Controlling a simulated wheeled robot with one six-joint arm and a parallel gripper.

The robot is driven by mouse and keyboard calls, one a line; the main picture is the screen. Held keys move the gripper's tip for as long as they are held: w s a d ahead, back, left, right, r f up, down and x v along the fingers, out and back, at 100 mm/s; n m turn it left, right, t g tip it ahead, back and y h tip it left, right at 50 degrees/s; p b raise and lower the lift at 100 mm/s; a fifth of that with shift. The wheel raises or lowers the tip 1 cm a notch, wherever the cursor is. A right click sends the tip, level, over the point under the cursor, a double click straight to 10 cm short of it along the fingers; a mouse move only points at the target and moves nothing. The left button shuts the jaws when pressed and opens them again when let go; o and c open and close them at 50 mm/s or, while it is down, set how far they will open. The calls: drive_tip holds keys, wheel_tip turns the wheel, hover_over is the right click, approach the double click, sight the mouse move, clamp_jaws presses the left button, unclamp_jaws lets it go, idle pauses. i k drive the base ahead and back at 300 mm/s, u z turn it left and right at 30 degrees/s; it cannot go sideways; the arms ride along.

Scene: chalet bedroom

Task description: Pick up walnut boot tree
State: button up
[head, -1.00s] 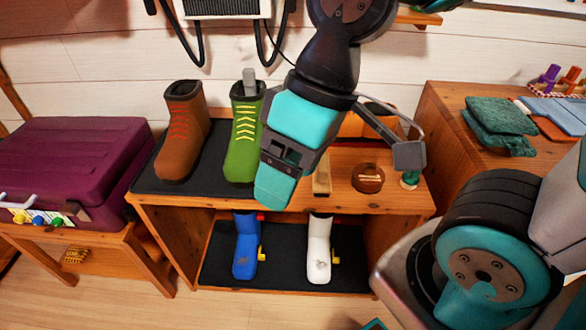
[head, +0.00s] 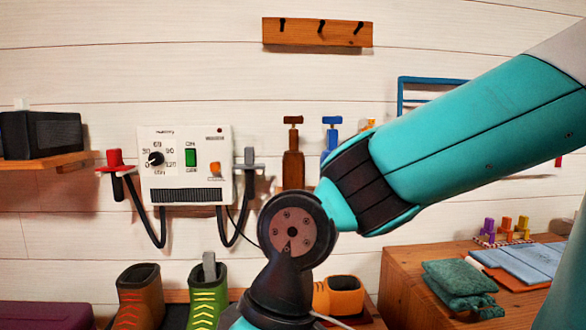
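A dark brown, walnut-coloured boot tree (head: 293,168) with a T-shaped top handle is upright against the white plank wall, near the middle of the head view. My arm crosses from the upper right to the bottom centre, in front of both. My gripper is below the picture's lower edge, so its fingers are out of sight.
A white control box (head: 186,165) with hanging hoses is on the wall to the left. A hook rail (head: 317,32) is above. Folded cloths (head: 460,282) lie on the right cabinet.

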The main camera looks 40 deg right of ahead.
sight(293, 159)
drive_tip(key=u, duration=1.45)
drive_tip(key=i, duration=0.55)
drive_tip(key=z, duration=2.45)
